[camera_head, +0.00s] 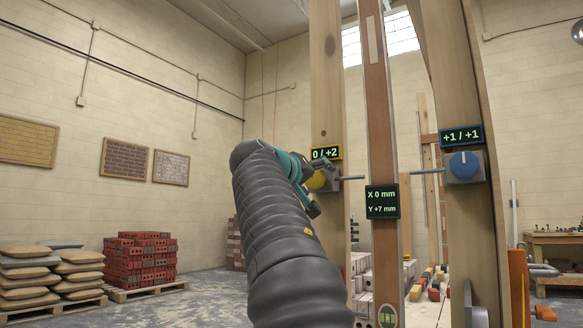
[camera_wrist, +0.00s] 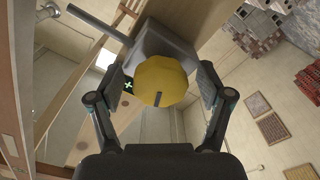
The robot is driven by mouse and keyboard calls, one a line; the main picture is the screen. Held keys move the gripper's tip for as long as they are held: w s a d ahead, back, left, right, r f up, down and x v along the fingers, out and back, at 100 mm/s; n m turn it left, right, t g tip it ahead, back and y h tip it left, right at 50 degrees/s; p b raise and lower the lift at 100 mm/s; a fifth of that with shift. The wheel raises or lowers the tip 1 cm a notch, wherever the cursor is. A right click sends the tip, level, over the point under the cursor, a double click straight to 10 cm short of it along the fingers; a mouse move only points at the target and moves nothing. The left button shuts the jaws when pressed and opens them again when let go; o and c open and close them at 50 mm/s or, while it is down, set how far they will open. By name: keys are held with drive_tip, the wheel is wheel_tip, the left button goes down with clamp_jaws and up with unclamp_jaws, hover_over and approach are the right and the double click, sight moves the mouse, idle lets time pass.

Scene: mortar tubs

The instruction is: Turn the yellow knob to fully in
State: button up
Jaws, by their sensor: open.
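The yellow knob (camera_wrist: 160,80) is faceted with a dark pointer mark and sits on a grey block in the wrist view. In the head view the knob (camera_head: 318,181) is partly hidden behind my arm and gripper. Its display (camera_head: 326,153) above reads 0 / +2. My gripper (camera_wrist: 158,92) is open, with one finger on each side of the knob; I cannot tell if either touches it. The gripper also shows in the head view (camera_head: 310,188). A central display (camera_head: 382,201) reads X 0 mm, Y +7 mm.
A blue knob (camera_head: 464,165) on the right post has a display (camera_head: 462,136) reading +1 / +1. Thin rods run from both knob blocks toward the reddish middle post (camera_head: 377,100). Brick pallets (camera_head: 140,262) and sacks (camera_head: 40,268) stand far left. A bench (camera_head: 555,240) is at right.

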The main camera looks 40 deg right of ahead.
drive_tip(key=n+p, duration=0.1)
drive_tip(key=n, duration=0.2)
drive_tip(key=shift+r+n, duration=0.1)
drive_tip(key=shift+n, duration=0.2)
drive_tip(key=n+p, duration=0.1)
drive_tip(key=n, duration=0.3)
drive_tip(key=n+p, duration=0.1)
drive_tip(key=n, duration=0.2)
drive_tip(key=shift+n, duration=0.3)
drive_tip(key=n+p, duration=0.1)
drive_tip(key=n, duration=0.3)
drive_tip(key=shift+r+p, duration=0.1)
drive_tip(key=shift+p, duration=0.25)
drive_tip(key=n, duration=0.3)
drive_tip(key=shift+p, duration=0.35)
drive_tip(key=n, duration=0.4)
drive_tip(key=shift+n, duration=0.3)
drive_tip(key=n, duration=0.3)
drive_tip(key=shift+n, duration=0.3)
drive_tip(key=n, duration=0.3)
drive_tip(key=shift+w+n, duration=0.1)
drive_tip(key=shift+n, duration=0.2)
drive_tip(key=shift+a+n, duration=0.3)
drive_tip(key=shift+a, duration=0.05)
drive_tip(key=v, duration=0.9)
drive_tip(key=shift+b, duration=0.4)
